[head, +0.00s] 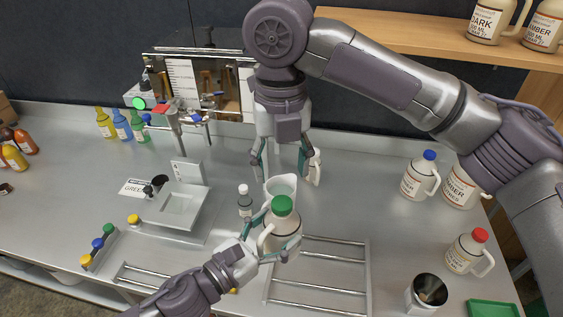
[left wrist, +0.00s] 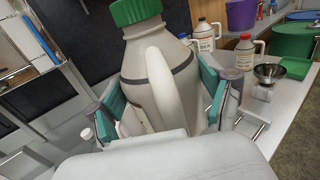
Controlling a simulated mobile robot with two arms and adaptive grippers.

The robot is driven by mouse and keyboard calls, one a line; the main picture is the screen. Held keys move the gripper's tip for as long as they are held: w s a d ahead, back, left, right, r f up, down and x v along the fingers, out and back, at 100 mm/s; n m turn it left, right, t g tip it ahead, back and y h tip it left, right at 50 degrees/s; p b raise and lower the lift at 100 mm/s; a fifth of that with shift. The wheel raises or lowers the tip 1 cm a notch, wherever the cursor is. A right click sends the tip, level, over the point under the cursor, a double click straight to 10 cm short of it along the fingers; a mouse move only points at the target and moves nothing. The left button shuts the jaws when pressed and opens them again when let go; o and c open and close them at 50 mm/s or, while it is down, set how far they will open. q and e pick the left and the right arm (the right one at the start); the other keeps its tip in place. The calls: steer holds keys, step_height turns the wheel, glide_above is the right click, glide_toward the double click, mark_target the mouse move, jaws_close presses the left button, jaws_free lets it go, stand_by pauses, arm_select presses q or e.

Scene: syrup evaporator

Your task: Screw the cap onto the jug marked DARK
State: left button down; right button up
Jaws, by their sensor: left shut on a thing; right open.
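My left gripper (head: 268,248) is shut around a beige jug (head: 279,238) on the counter; it also shows upright between the teal fingers in the left wrist view (left wrist: 155,85). A green cap (head: 282,205) sits on its mouth and shows in the left wrist view (left wrist: 135,11); I cannot tell how tight it is. This jug's label is not visible. My right gripper (head: 281,165) is open and empty above and behind the cap. A jug marked DARK (head: 489,20) stands on the wooden shelf.
A white beaker (head: 282,184) stands behind the held jug, a small bottle (head: 245,201) to its left. A wire rack (head: 322,275) lies to the right. Loose caps sit on a strip (head: 100,247) at left. Capped jugs (head: 420,176) stand at right.

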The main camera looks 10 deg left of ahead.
mark_target(282, 202)
steer(key=shift+f, duration=4)
